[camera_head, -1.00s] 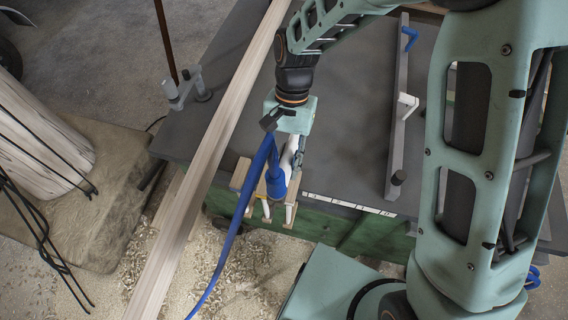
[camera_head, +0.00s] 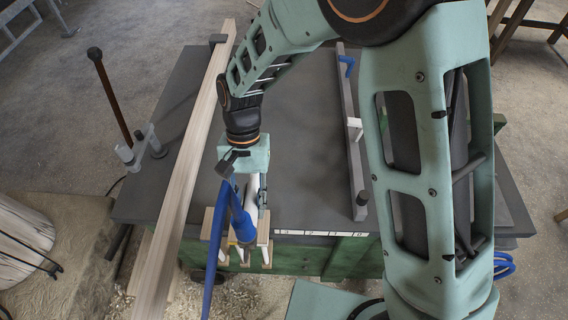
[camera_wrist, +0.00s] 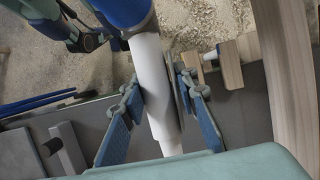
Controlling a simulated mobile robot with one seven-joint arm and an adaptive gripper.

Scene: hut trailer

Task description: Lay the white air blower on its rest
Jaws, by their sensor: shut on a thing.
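The air blower has a blue body (camera_head: 242,224) with a blue hose and a white tube (camera_head: 252,188). My gripper (camera_head: 257,194) is shut on the white tube, which runs between its two blue-padded fingers in the wrist view (camera_wrist: 156,90). The blue body points toward the table's front edge, and the hose hangs down beside it. A light wooden rack with uprights (camera_head: 208,224), probably the rest, stands at that edge, beside and partly behind the blower. I cannot tell whether the blower touches it. In the wrist view, a wooden piece (camera_wrist: 229,66) lies just right of the tube.
A long wooden beam (camera_head: 190,160) crosses the table's left side. A grey rail (camera_head: 350,150) with a blue and a white lever lies to the right. The dark tabletop (camera_head: 305,130) between them is clear. Wood shavings cover the floor in front.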

